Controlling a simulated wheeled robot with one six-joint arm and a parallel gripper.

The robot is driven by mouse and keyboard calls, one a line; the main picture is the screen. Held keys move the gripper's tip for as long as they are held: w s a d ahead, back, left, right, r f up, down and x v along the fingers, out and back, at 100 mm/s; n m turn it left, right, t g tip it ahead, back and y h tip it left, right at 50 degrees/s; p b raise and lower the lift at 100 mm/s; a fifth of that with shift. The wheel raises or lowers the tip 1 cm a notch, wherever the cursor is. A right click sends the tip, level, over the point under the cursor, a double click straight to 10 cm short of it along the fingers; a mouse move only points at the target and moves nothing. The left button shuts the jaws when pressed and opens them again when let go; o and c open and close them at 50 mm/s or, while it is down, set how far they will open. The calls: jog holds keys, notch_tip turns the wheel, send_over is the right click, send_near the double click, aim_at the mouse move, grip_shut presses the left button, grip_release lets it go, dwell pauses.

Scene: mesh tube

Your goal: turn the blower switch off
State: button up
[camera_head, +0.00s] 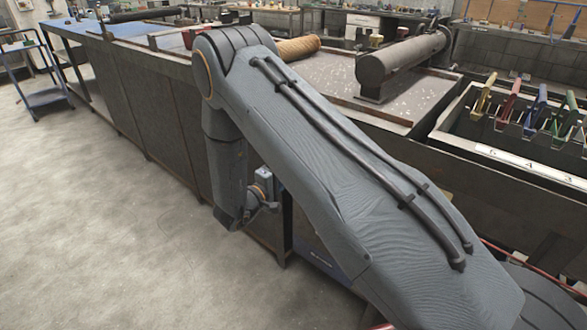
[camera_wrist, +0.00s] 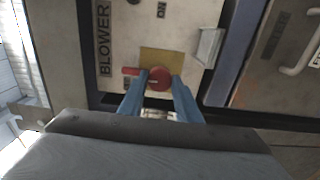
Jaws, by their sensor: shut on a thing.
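In the wrist view, the blower switch (camera_wrist: 159,84) is a round red knob on a yellow plate (camera_wrist: 160,57), set in a pale panel (camera_wrist: 190,17). A small red piece sticks out at its left. My gripper (camera_wrist: 159,82) has its two blue fingers closed on either side of the knob. The word BLOWER runs sideways at the panel's left, and an ON mark (camera_wrist: 161,10) shows above the plate. A small label left of the knob is too blurred to read. In the head view, my arm hides the switch and my fingertips.
A grey metal handle (camera_wrist: 208,47) sticks out right of the switch. A dark-framed panel with a pale handle (camera_wrist: 300,60) is farther right. In the head view, a long dark bench (camera_head: 130,95) runs behind my arm, with a grey cylinder (camera_head: 400,57) on its top. Open floor lies left.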

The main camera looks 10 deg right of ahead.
jog(key=shift+s+d+f, duration=0.1)
jog(key=shift+s, duration=0.05)
dwell(0.3)
jog(key=o, duration=1.1)
jog(key=shift+c, duration=0.2)
jog(key=v, duration=0.8)
